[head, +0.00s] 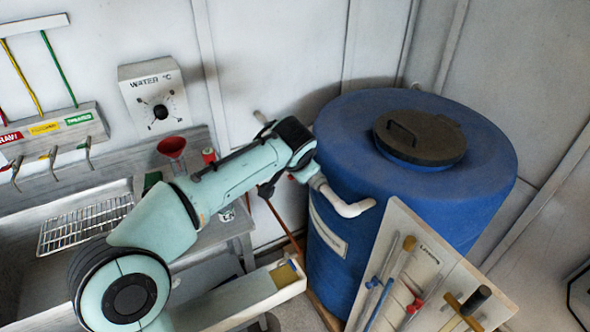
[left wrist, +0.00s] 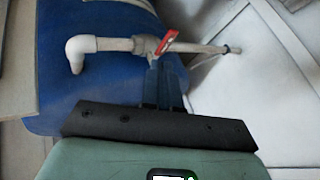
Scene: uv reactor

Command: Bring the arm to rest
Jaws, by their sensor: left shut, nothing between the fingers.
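My left arm reaches from the lower left of the head view toward the blue tank (head: 340,130). In the left wrist view my left gripper (left wrist: 163,66) is shut and empty. Its fingertips point at a white pipe (left wrist: 110,44) with a red valve handle (left wrist: 168,41), and overlap its lower edge in the picture. I cannot tell whether they touch. In the head view the pipe (head: 340,196) sticks out of the tank's side just below my wrist, and my wrist largely hides the fingers and valve. My right gripper is in neither view.
A black lid (head: 420,138) tops the tank. A tilted tool board (head: 420,275) leans in front of it. At left are a sink with a wire rack (head: 85,222), a red funnel (head: 172,147), a water dial (head: 155,100) and several taps. The wall beside the tank is bare.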

